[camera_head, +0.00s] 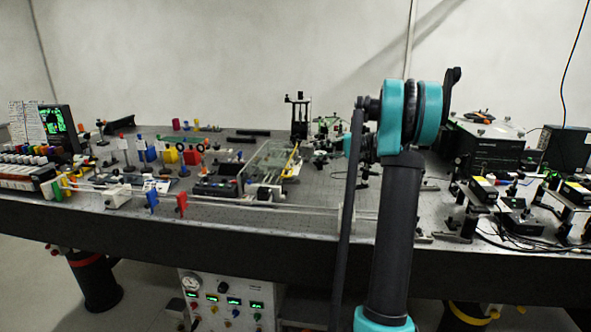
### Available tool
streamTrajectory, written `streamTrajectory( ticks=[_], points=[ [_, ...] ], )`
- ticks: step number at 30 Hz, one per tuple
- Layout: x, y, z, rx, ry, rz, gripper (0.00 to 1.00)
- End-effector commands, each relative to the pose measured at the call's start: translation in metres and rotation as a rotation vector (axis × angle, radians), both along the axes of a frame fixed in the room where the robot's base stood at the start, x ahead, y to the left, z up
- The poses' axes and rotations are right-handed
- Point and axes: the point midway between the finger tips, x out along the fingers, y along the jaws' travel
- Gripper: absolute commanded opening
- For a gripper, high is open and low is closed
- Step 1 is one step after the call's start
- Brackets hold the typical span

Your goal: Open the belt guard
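A clear, see-through panel (267,157), which looks like the belt guard, stands tilted over a small mechanism near the middle of the bench. A yellow strip (291,162) shows at its right side. I cannot tell whether the guard is latched or how far it is raised. My arm rises in front of the bench to the right of it. The far end of my arm bends back behind its teal joint, and my gripper is not clearly visible among the dark parts there. I cannot tell its finger state or whether it touches anything.
A grey bench top (240,222) carries many small optics mounts. A long clear rod or rail runs along its front edge. A monitor (58,123) stands at the left, black boxes (487,142) at the right. A control panel (228,300) with green displays is below the bench.

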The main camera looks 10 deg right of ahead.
Motion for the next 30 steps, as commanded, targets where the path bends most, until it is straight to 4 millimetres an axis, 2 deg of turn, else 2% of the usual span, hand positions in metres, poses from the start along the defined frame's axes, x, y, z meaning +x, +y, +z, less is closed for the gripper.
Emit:
streamTrajectory(
  ticks=[5, 8, 17, 24, 30],
  points=[
    [0.001, -0.001, -0.007, 0.003, -0.001, 0.0, 0.29],
    [0.001, -0.001, -0.02, 0.003, -0.001, 0.0, 0.29],
    [0.001, -0.001, -0.078, 0.003, -0.001, 0.0, 0.29],
    [0.013, 0.04, -0.089, 0.003, -0.001, 0.002, 0.29],
    [0.021, 0.062, -0.094, 0.003, -0.002, 0.001, 0.29]
  ],
)
